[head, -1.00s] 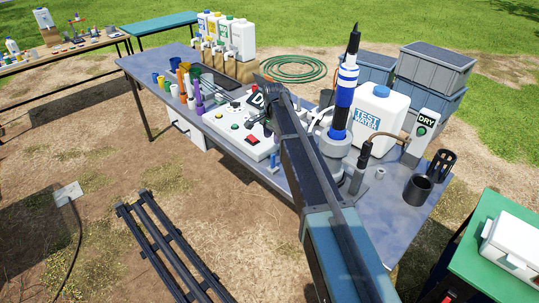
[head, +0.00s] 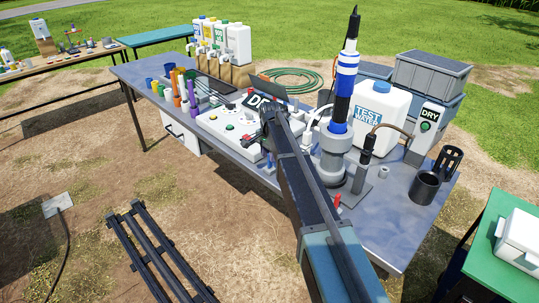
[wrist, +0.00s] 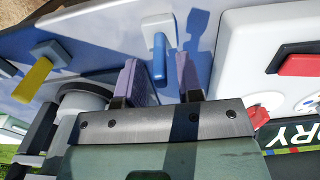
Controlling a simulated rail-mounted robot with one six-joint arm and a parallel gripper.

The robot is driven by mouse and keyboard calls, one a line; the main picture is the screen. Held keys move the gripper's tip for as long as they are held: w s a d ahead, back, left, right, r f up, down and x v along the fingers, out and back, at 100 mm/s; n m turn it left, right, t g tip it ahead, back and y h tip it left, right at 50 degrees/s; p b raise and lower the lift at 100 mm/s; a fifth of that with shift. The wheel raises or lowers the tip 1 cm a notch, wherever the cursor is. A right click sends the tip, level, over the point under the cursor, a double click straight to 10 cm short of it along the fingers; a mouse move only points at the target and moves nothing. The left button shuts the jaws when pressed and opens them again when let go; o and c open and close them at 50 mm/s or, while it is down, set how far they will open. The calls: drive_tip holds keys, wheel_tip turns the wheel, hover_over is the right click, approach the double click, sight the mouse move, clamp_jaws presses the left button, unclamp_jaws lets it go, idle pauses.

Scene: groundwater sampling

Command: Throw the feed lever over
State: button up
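In the wrist view, my gripper (wrist: 158,82) is open, with one finger on each side of a short blue lever (wrist: 160,58) on a pale mount (wrist: 157,24). I cannot tell whether either finger touches it. A yellow lever (wrist: 33,80) stands on a grey mount to the left. A red part (wrist: 300,64) sits on the white control box (wrist: 238,40) to the right. No label shows which is the feed lever. A red-tipped part (head: 337,200) shows on the table right of my arm.
In the head view, the blue-and-white pump (head: 345,85) stands upright in a grey holder right of my arm. The test water container (head: 378,112) and a DRY indicator (head: 427,127) stand beyond it. A dark cup (head: 424,187) is near the right edge. Coloured tubes stand left of the control box.

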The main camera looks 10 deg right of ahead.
clamp_jaws()
drive_tip(key=shift+c, duration=2.3)
unclamp_jaws()
drive_tip(key=s, duration=0.1)
drive_tip(key=s+d+f+t+y+b, duration=0.1)
drive_tip(key=shift+s+d+t, duration=0.3)
drive_tip(key=shift+s, duration=0.1)
drive_tip(key=shift+o, duration=0.2)
drive_tip(key=shift+s+d, duration=0.1)
